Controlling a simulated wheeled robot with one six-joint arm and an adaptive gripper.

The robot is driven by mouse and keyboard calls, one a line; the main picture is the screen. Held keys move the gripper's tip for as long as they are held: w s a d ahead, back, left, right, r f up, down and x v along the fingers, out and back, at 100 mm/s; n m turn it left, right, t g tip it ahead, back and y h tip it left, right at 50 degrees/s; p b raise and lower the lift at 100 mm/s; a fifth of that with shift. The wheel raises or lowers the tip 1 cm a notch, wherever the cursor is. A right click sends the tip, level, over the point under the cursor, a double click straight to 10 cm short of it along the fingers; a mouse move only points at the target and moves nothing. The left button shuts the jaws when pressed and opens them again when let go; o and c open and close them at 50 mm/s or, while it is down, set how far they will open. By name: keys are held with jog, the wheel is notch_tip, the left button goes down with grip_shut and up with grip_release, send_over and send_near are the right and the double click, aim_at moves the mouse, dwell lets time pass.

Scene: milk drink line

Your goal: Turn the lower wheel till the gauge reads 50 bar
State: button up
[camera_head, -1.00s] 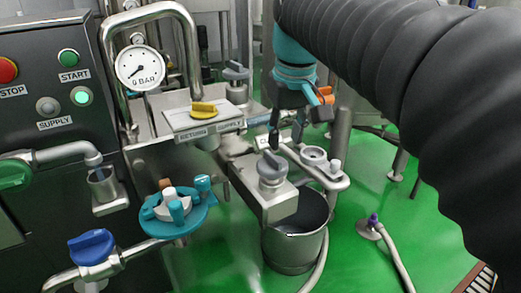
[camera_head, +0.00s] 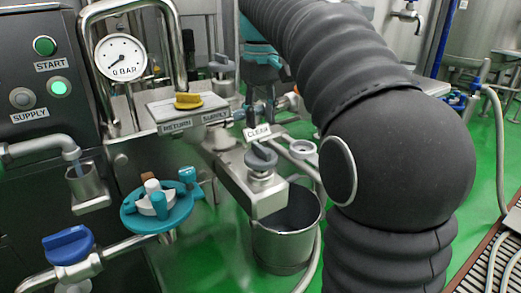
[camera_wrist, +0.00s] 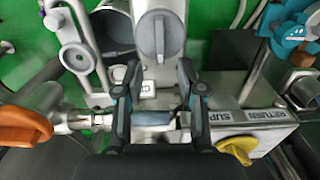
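A teal handwheel (camera_head: 150,222) with a pale hub sits low on the panel's front pipe, left of centre in the head view. Part of it shows at the top right of the wrist view (camera_wrist: 287,30). The round white gauge (camera_head: 121,57), marked BAR, stands above it, its needle at the low-left end near 0. My gripper (camera_wrist: 159,75) is open and empty in the wrist view, its fingers either side of a short pipe with a grey-blue section (camera_wrist: 152,118); I cannot tell if they touch it. In the head view my gripper is behind the grey-knobbed block, away from the wheel.
A grey knob (camera_head: 261,156) tops a metal block over a steel bucket (camera_head: 283,250). A yellow knob (camera_head: 187,100) sits on the RETURN/SUPPLY plate. A blue valve handle (camera_head: 68,245) is left of the wheel. An orange handle (camera_wrist: 22,127) shows in the wrist view.

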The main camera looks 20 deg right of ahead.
aim_at(261, 147)
notch_tip(261, 147, down, 8)
jog(key=shift+r+b, duration=0.2)
jog(key=shift+b, duration=0.75)
grip_shut()
